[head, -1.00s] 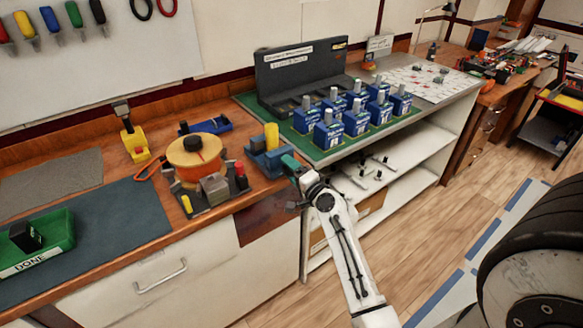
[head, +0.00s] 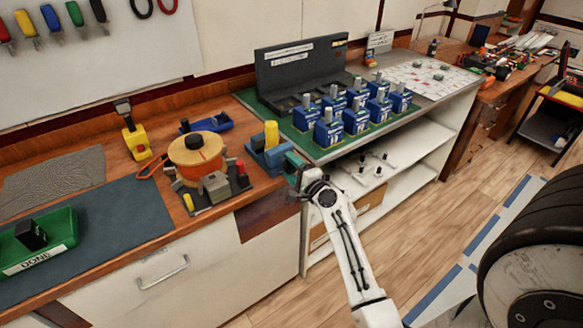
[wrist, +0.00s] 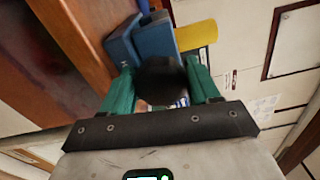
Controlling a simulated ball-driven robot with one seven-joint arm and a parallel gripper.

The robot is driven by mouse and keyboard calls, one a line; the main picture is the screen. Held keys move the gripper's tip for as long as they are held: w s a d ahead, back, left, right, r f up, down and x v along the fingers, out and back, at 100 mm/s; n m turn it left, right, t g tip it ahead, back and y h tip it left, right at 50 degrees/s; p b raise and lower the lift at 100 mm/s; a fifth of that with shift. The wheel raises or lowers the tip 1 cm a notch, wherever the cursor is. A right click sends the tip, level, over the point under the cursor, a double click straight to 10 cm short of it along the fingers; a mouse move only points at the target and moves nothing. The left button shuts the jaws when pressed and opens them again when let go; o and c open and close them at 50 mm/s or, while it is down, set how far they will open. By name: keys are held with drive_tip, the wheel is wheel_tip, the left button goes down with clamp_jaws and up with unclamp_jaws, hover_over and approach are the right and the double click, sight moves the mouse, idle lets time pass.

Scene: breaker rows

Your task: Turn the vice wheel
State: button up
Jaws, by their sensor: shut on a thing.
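The blue vice (head: 268,157) stands at the front edge of the wooden bench, with a yellow cylinder (head: 271,134) upright in it. In the wrist view the blue vice (wrist: 152,40) and yellow cylinder (wrist: 197,35) lie just beyond my fingers. The vice wheel (wrist: 160,78), dark and round, sits between the two green fingers of my gripper (wrist: 163,90). My gripper is shut on it. In the head view my gripper (head: 292,161) is at the right side of the vice and hides the wheel.
An orange-topped round fixture (head: 196,150) stands left of the vice. Several blue breakers (head: 356,121) stand on a green mat behind and right of my gripper. A green DONE tray (head: 62,246) holds a black block at far left. Open shelves (head: 400,150) lie below right.

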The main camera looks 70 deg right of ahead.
drive_tip(key=shift+f, duration=0.1)
drive_tip(key=o, duration=1)
drive_tip(key=shift+c, duration=0.2)
drive_tip(key=b+v, duration=0.2)
drive_tip(key=v, duration=0.9)
